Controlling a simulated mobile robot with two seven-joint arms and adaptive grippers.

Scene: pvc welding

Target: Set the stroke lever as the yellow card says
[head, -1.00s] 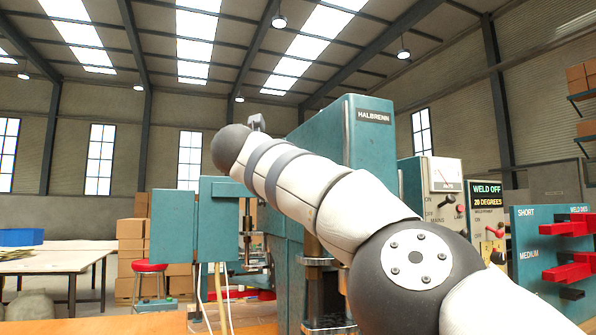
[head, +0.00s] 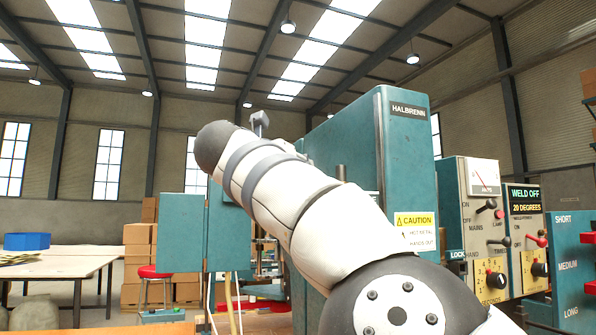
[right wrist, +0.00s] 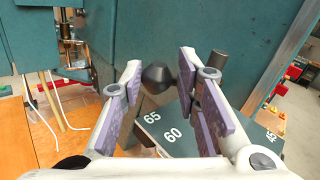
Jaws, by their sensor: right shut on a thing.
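My right gripper (right wrist: 158,73) shows in the right wrist view, its two purple-padded fingers on either side of a black ball knob (right wrist: 160,78). It is shut on this knob, which I take for the end of the stroke lever; the lever's shaft is mostly hidden. Below is a dark teal scale plate (right wrist: 192,147) with 65, 60 and 45 visible. In the head view my right arm crosses the machine and hides the knob and scale. A yellow-topped caution card (head: 415,219) is on the machine; I see no card with a stroke value. My left gripper is not in view.
The teal HALBRENN machine (head: 352,130) fills the centre. A control panel (head: 482,208) and a sign reading WELD OFF, 20 DEGREES (head: 524,199) stand right of it. A SHORT, MEDIUM, LONG rack (head: 568,250) is at far right. A table (head: 75,262) stands at left.

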